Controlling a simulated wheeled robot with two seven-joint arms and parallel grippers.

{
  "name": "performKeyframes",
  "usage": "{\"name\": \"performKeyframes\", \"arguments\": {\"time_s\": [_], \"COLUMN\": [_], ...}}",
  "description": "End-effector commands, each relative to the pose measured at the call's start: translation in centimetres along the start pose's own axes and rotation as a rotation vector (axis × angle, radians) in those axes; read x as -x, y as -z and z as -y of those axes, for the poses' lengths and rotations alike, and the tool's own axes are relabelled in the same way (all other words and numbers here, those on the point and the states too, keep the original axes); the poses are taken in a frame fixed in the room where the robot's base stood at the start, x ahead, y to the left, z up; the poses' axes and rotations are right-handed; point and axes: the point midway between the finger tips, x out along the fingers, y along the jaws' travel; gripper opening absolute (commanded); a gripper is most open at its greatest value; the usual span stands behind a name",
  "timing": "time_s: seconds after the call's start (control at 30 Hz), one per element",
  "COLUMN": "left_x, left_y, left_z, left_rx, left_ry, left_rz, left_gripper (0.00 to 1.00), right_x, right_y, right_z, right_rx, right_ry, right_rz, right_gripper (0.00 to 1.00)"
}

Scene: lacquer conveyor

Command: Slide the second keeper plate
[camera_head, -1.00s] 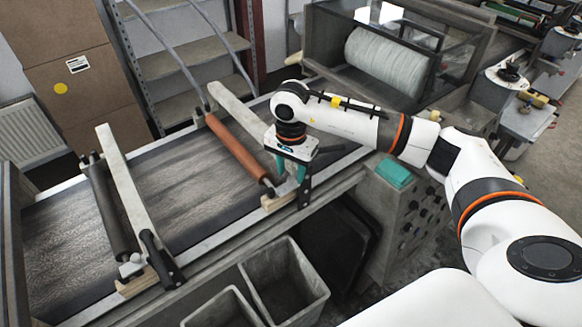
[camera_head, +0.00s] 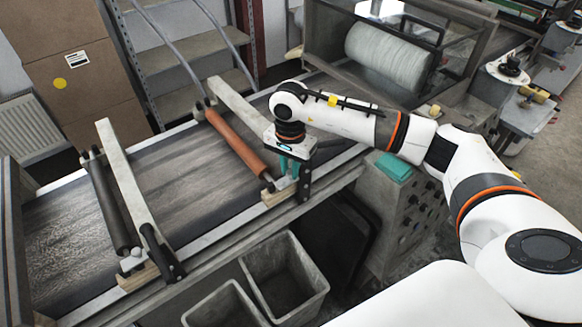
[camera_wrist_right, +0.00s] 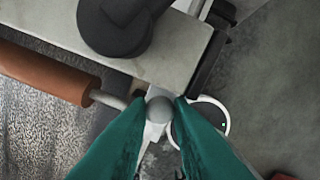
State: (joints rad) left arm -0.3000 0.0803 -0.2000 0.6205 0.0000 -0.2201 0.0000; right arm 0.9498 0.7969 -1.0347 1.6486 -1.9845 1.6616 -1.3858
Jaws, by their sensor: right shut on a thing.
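My right gripper (camera_head: 288,175) points down at the near end of the orange-brown roller (camera_head: 236,143). In the right wrist view its teal fingertips (camera_wrist_right: 166,108) are shut on a small grey ball knob (camera_wrist_right: 160,107). The knob sits on a pale metal keeper plate (camera_wrist_right: 153,135), mostly hidden by the fingers, at the end of the roller's shaft. Another keeper plate with a ball knob (camera_head: 136,250) is at the near end of the dark roller (camera_head: 108,205) on the left. My left gripper is not in view.
Pale beams (camera_head: 125,180) cross the conveyor beside the rollers, with black handles at their near ends. The dark belt (camera_head: 180,185) lies between. Grey bins (camera_head: 283,277) stand in front. A teal cloth (camera_head: 393,167) lies on the control cabinet at right.

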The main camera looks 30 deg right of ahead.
Motion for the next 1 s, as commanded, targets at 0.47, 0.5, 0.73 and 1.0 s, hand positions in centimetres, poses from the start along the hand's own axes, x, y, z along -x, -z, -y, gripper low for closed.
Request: {"name": "performKeyframes", "arguments": {"time_s": [0.47,0.5,0.73,1.0], "left_x": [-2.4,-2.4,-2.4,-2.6], "left_y": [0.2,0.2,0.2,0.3], "left_z": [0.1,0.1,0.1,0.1], "left_rx": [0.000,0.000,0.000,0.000], "left_ry": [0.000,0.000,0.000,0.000], "left_rz": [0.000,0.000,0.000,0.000], "left_gripper": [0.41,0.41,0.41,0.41], "right_x": [0.2,0.2,0.2,0.6], "right_y": [-1.0,-1.0,-1.0,-1.0], "right_z": [-2.3,-2.3,-2.2,-2.2], "right_rx": [-0.002,-0.002,-0.002,-0.001], "right_ry": [-0.007,-0.008,-0.006,-0.004], "right_rz": [0.003,0.003,0.002,0.002], "right_gripper": [0.00,0.00,0.41,0.41]}}
